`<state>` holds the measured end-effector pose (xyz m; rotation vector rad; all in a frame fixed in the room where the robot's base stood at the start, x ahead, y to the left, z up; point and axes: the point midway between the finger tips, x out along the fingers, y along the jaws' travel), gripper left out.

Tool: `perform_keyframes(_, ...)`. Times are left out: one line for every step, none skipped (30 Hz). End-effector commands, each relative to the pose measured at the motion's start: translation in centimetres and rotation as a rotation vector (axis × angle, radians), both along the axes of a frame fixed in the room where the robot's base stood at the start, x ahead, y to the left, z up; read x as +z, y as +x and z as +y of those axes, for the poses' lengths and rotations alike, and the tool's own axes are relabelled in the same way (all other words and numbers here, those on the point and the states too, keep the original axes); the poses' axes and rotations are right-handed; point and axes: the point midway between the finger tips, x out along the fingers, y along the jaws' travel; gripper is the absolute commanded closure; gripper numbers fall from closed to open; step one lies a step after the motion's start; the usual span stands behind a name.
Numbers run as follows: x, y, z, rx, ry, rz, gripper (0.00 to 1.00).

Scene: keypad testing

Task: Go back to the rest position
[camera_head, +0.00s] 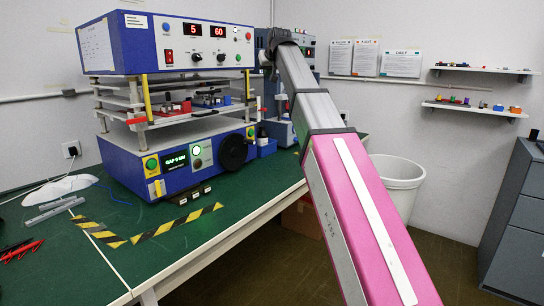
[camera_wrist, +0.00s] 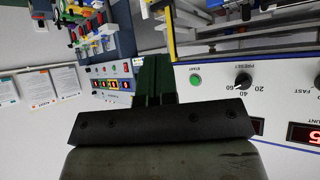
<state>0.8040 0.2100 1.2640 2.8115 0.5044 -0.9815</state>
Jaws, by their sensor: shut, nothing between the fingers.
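My arm reaches from the lower right up to the right end of the blue and white test machine's upper panel (camera_head: 217,54). My gripper (camera_head: 268,50) is small and dark there, beside that panel's right edge, and mostly hidden by the wrist. In the wrist view my gripper (camera_wrist: 155,65) shows as two dark fingers side by side, shut and empty. The panel appears upside down there, with a green START button (camera_wrist: 196,79) just right of the fingers and a black PRESET knob (camera_wrist: 243,80) farther right. I cannot tell whether the fingers touch the panel.
A second blue machine (camera_head: 308,52) stands behind my wrist. The green bench (camera_head: 120,262) has yellow-black tape (camera_head: 178,222), red leads (camera_head: 20,251) and grey bars (camera_head: 52,209). A white bin (camera_head: 397,175), wall shelves (camera_head: 484,69) and a grey cabinet (camera_head: 514,220) are at right.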

Motion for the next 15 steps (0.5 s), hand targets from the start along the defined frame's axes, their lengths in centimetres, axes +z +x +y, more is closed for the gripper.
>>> perform_keyframes(-1.1,-0.1,-0.3,-0.004,-0.002,0.010,1.00)
perform_keyframes(-1.8,0.0,-0.4,-0.007,-0.004,0.017,1.00)
perform_keyframes(-2.8,0.0,-0.6,-0.010,-0.006,0.025,1.00)
perform_keyframes(-3.5,0.0,-0.8,-0.013,-0.007,0.033,1.00)
perform_keyframes(-4.3,0.0,-1.0,-0.016,-0.009,0.039,1.00)
perform_keyframes(-5.4,0.0,-1.2,-0.020,-0.011,0.050,1.00)
perform_keyframes(-6.3,0.0,-1.4,-0.024,-0.013,0.059,1.00)
perform_keyframes(-7.3,0.0,-1.6,-0.027,-0.015,0.068,1.00)
perform_keyframes(-8.6,0.0,-2.0,-0.033,-0.018,0.082,1.00)
perform_keyframes(-9.9,-0.1,-2.3,-0.037,-0.021,0.094,1.00)
perform_keyframes(-11.1,-0.2,-2.6,-0.042,-0.023,0.106,1.00)
perform_keyframes(-13.0,-0.3,-3.1,-0.049,-0.027,0.124,1.00)
perform_keyframes(-14.5,-0.5,-3.5,-0.056,-0.031,0.140,1.00)
perform_keyframes(-16.0,-0.6,-3.9,-0.062,-0.034,0.154,1.00)
perform_keyframes(-18.0,-0.9,-4.4,-0.069,-0.038,0.174,1.00)
